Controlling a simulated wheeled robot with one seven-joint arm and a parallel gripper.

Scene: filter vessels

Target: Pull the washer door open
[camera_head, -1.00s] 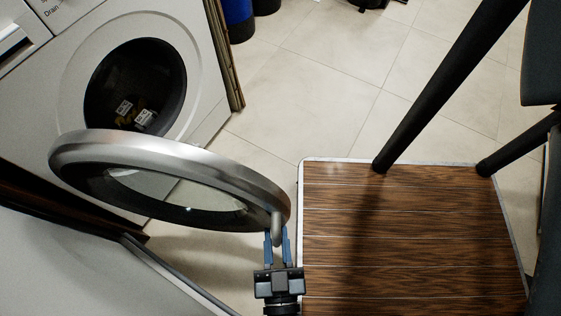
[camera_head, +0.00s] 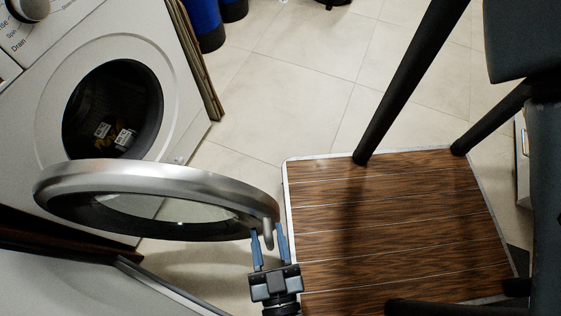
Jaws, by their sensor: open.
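The washer (camera_head: 185,118) is white and stands at the upper left. Its round door (camera_head: 150,178), with a silver rim and dark glass frame, is swung wide open toward me. The drum opening (camera_head: 112,108) is dark, with some labelled items inside. The door's handle (camera_head: 267,236) is a small grey piece at the right end of the rim. My gripper (camera_head: 268,246) is at the lower middle, with its two blue fingers apart on either side of the handle. I cannot tell whether a finger touches it.
A wood-slatted platform (camera_head: 390,220) with a light edge lies just right of my gripper. Black legs (camera_head: 410,85) of a dark seat stand on and beside it. Blue containers (camera_head: 205,22) are at the top. Tiled floor (camera_head: 290,95) is clear between washer and platform.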

